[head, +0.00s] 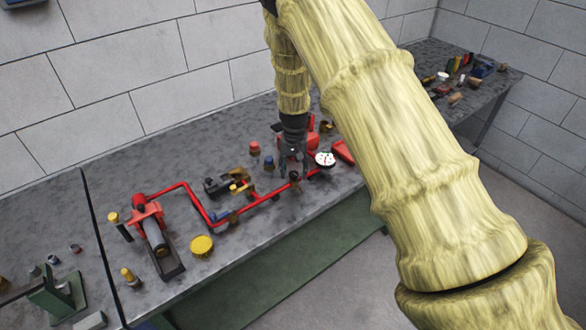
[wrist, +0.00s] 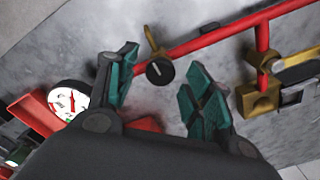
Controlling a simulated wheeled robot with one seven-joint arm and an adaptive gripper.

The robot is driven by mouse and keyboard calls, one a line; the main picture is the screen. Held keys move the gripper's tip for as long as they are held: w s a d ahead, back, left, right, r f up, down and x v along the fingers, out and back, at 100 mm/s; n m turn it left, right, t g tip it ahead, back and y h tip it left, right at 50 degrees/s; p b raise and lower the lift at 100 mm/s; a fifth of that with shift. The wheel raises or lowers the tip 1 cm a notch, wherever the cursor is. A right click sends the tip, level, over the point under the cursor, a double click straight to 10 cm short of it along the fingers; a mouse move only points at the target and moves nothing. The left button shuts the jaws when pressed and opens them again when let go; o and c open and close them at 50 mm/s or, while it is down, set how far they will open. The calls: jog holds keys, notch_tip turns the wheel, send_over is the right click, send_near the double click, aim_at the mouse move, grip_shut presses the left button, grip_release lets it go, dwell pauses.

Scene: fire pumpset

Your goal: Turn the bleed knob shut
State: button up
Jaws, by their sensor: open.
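The bleed knob appears to be the small round black knob (wrist: 160,70) with a pale mark on its face, beside the red pipe in the wrist view. A brass fitting (wrist: 152,42) stands just behind it. My gripper (wrist: 163,86) is open, with one teal-padded finger on either side of the knob and clear gaps to both. I cannot tell how far the knob is below the fingertips. In the head view my gripper (head: 294,168) points down over the bench beside the gauge, and the knob (head: 294,175) is small and dark there.
A white-faced gauge (head: 325,159) stands right of my gripper. The red pipe (head: 262,201) runs along the bench (head: 262,236). Brass valves (head: 240,184) and a yellow round cap (head: 202,245) stand to the left. More items (head: 456,80) lie on the far bench.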

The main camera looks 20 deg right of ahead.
jog(key=shift+f, duration=0.4)
jog(key=c, duration=1.1)
jog(key=shift+o, duration=0.2)
jog(key=shift+f+m+b, duration=0.1)
jog(key=shift+m+b, duration=0.2)
jog(key=o, duration=1.1)
jog(key=shift+c, duration=0.2)
